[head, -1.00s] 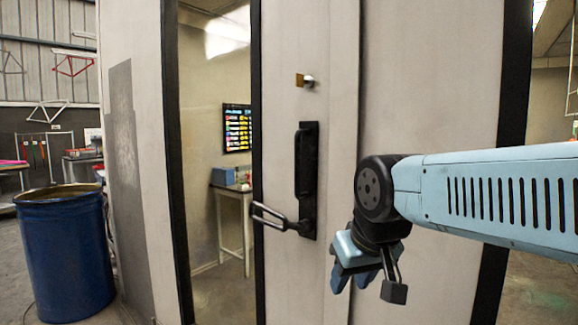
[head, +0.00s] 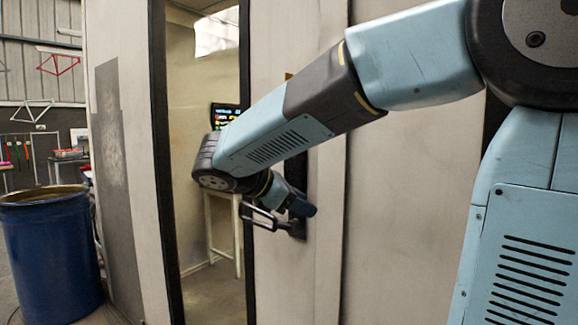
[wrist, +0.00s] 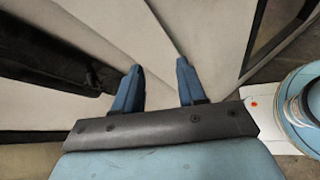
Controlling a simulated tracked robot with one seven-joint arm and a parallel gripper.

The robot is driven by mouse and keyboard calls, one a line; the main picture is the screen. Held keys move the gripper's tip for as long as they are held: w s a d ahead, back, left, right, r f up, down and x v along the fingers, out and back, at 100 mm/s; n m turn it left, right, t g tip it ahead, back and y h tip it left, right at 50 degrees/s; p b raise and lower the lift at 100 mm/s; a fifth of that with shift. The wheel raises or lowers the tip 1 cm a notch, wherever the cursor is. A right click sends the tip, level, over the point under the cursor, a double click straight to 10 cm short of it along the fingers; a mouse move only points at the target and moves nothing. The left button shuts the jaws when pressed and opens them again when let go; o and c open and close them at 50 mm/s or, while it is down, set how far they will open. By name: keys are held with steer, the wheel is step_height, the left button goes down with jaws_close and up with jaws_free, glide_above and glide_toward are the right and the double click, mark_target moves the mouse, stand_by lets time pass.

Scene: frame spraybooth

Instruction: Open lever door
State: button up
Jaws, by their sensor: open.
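The pale door (head: 275,280) stands in front of me and looks closed, with a dark-framed glass pane on its left. Pale panels fill the view beyond the fingertips, and a dark strip lies at left.
A blue drum (head: 52,250) stands on the floor at far left. Through the glass pane a small table (head: 222,197) and a dark board with coloured labels (head: 226,114) show. My arm crosses the picture from the upper right, close before the door.

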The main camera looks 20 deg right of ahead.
mark_target(287, 164)
steer(key=w+a+r+n+t+h, duration=0.2)
steer(key=w+a+r+n+h, duration=0.1)
steer(key=a, duration=0.3)
steer(key=w+a+r+n+t+h, duration=0.2)
steer(key=w+a+r, duration=0.15)
steer(key=a, duration=0.25)
steer(key=shift+n, duration=0.3)
steer(key=x, duration=1.3)
steer(key=shift+d, duration=0.45)
steer(key=shift+c, duration=0.4)
jaws_close()
